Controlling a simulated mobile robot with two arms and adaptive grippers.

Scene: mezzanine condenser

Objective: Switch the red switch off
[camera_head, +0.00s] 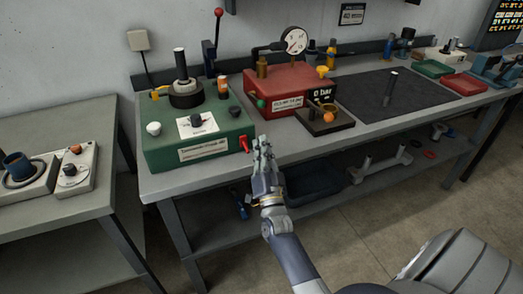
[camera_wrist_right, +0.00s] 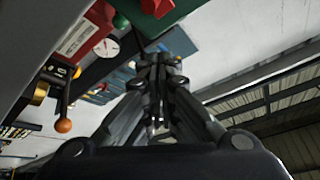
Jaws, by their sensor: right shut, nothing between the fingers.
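The red switch (camera_head: 244,144) sticks out low on the right end of the green box (camera_head: 165,157), at the front of the workbench. In the right wrist view a red part (camera_wrist_right: 157,8) shows at the top edge against green; it looks like this switch. My right gripper (camera_head: 262,143) is just right of the switch in the head view, shut and empty. Its closed fingers (camera_wrist_right: 157,62) point toward the green box in the wrist view. I cannot tell whether it touches the switch, nor which way the switch is set. My left gripper is not in view.
Right of the green box stands a red box (camera_head: 290,78) with a gauge (camera_head: 295,40) and a small tray (camera_head: 317,122) in front. A dark mat (camera_head: 395,97) lies farther right. A side table (camera_head: 60,115) stands at left. The bench's front edge is near my gripper.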

